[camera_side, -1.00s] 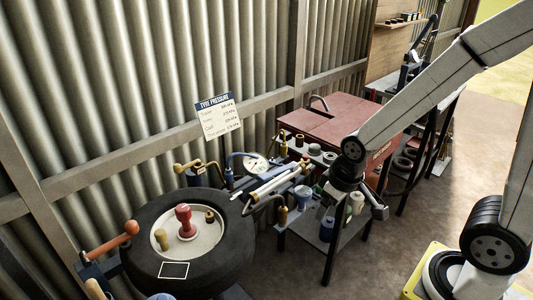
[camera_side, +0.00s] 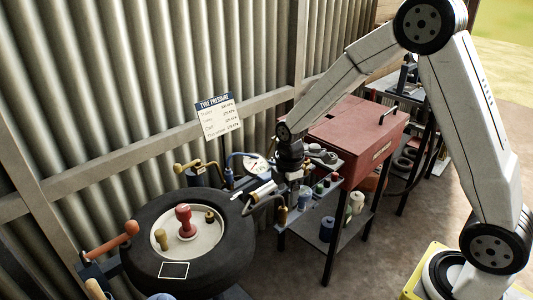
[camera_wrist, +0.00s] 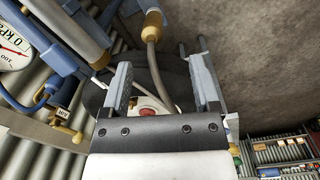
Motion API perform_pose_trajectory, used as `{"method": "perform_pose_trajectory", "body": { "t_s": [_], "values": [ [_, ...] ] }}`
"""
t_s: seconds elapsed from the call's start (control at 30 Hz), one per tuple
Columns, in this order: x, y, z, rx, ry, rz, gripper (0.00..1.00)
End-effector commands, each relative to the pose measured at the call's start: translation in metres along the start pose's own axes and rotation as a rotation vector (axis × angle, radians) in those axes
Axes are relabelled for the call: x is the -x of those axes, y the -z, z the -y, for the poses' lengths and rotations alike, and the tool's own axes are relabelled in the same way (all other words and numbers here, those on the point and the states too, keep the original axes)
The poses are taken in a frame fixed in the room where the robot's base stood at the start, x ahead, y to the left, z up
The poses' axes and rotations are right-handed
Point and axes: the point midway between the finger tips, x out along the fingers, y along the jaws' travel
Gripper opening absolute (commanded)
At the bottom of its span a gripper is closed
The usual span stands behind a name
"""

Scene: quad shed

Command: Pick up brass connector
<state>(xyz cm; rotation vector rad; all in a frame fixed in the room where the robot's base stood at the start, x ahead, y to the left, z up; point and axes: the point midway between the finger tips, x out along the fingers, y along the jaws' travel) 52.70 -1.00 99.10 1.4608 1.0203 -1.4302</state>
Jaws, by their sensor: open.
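A brass connector (camera_side: 283,214) shows at the end of a hose in the side view, at the left edge of the bench. In the wrist view a brass fitting (camera_wrist: 152,25) with a grey hose sits beyond the fingers, near the top; it looks like the same piece. My gripper (camera_side: 293,193) is low over the left end of the bench, close to the connector. In the wrist view my gripper (camera_wrist: 162,58) has its two fingers spread, with nothing gripped between them. The hose passes behind the gap. Fingertip contact cannot be told.
A red toolbox (camera_side: 350,130) stands right of the gripper.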

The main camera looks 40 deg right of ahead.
Motion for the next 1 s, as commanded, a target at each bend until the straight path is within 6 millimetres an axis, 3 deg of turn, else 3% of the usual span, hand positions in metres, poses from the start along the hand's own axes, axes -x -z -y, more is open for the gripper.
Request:
{"method": "perform_pose_trajectory", "body": {
  "t_s": [0.23, 1.0],
  "values": [
    [-0.009, 0.002, -0.011, 0.131, 0.022, 0.005, 0.79],
    [-0.035, 0.003, -0.011, 0.135, 0.022, 0.005, 0.79]
  ]
}}
